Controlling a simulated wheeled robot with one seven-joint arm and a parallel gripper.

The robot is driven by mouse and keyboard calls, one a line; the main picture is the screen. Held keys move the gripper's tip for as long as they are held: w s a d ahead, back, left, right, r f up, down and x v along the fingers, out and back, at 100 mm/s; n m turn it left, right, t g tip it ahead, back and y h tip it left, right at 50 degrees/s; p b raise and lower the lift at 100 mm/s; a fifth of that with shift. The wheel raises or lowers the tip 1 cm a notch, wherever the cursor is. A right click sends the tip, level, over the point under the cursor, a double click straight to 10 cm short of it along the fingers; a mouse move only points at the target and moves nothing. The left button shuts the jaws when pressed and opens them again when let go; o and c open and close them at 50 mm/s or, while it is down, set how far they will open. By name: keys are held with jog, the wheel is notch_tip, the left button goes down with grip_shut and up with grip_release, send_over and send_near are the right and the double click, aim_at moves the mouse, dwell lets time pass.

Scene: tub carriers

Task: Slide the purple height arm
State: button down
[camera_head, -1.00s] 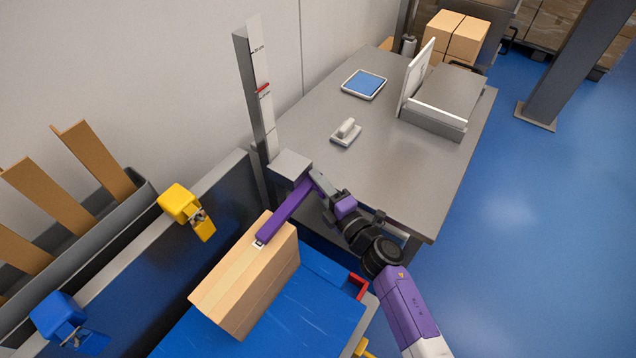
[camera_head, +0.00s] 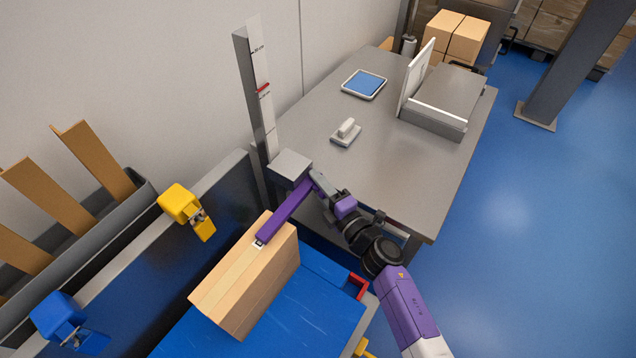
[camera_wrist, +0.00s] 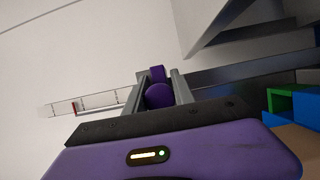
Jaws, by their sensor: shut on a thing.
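The purple height arm (camera_head: 285,213) reaches out from a grey block (camera_head: 290,166) on the upright measuring post (camera_head: 259,90). Its free end lies at the top of a cardboard box (camera_head: 247,280); I cannot tell whether it touches. My gripper (camera_head: 318,181) is at the arm's post end, beside the grey block. In the wrist view my gripper (camera_wrist: 160,92) is shut on a round purple knob (camera_wrist: 159,95), with a purple piece just beyond it. The post's scale (camera_wrist: 95,101) with a red mark shows at left there.
The box stands on a blue surface (camera_head: 300,310). A grey table (camera_head: 400,170) behind carries a tablet (camera_head: 364,84), a small white-grey device (camera_head: 346,132) and a grey box-like unit (camera_head: 440,100). Yellow (camera_head: 186,208) and blue (camera_head: 62,318) fixtures sit at left. Blue floor at right is clear.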

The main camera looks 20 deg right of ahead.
notch_tip(320, 180, up, 8)
jog(key=p, duration=0.8)
jog(key=shift+r, duration=0.15)
jog(key=c, duration=1.1)
grip_release()
jog(key=shift+r, duration=0.1)
jog(key=shift+s+f, duration=0.1)
jog(key=shift+f, duration=0.1)
jog(key=s, duration=0.2)
jog(key=s+d, duration=0.1)
jog(key=s, duration=0.4)
jog(key=shift+s+d+p, duration=0.25)
jog(key=shift+d+p, duration=0.05)
